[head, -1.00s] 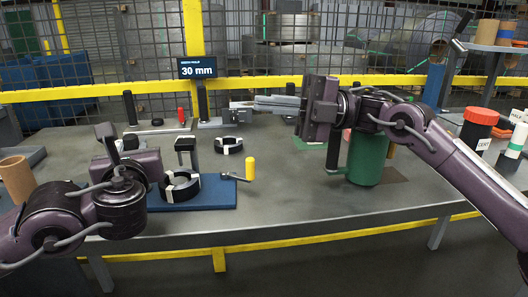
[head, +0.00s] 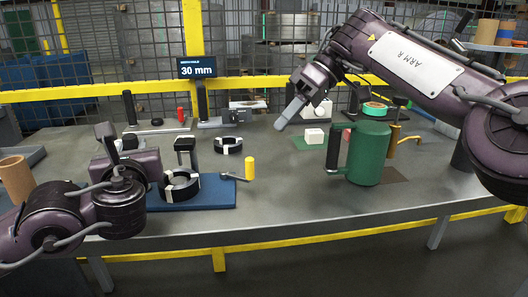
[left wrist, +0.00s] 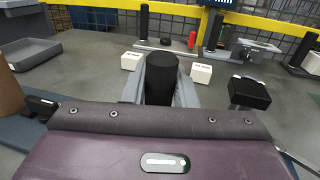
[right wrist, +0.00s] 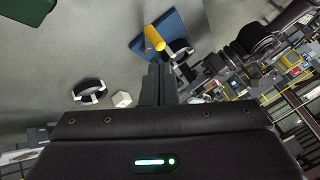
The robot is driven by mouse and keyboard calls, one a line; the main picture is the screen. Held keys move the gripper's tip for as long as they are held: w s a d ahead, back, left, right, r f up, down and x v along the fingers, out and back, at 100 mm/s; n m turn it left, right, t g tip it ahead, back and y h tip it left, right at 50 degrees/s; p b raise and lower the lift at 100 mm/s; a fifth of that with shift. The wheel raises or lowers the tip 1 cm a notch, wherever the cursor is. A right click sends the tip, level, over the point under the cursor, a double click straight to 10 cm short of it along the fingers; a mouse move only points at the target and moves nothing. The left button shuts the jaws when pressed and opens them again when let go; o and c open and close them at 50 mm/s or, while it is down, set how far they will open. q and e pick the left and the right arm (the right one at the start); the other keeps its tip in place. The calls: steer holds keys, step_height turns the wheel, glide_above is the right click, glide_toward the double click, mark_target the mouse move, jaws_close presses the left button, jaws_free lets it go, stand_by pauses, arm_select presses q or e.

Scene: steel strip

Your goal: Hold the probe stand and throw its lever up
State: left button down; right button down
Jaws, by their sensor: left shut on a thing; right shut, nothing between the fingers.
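The probe stand has a blue base (head: 215,195) with a black ring (head: 180,186) and a black block on a post (head: 186,146). Its lever has a yellow handle (head: 250,168) on a grey arm low at the base's right end; the handle also shows in the right wrist view (right wrist: 154,38). My left gripper (head: 117,139) is shut on a black upright post (left wrist: 162,78) at the stand's left end. My right gripper (head: 281,123) is shut and empty, pointing down-left above the table, up and right of the lever, apart from it.
A green canister (head: 368,153) stands right of the stand. A loose black ring (head: 228,146) and a white block (head: 313,136) lie behind. A grey clamp fixture (head: 246,106) is at the back. The table front between stand and canister is clear.

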arm_select(q)
steer(key=shift+f, duration=0.1)
arm_select(e)
steer(key=shift+w+d+r+m+t+h, duration=0.3)
steer(key=shift+w+d+m+t+h, duration=0.1)
steer(key=shift+w+d+m, duration=0.4)
steer(key=shift+s+a+f, duration=0.1)
steer(key=shift+s, duration=0.1)
steer(key=x, duration=1)
steer(key=shift+m, duration=0.3)
steer(key=shift+a+m+t, duration=0.1)
steer(key=shift+m+t, duration=0.2)
steer(key=shift+m, duration=0.1)
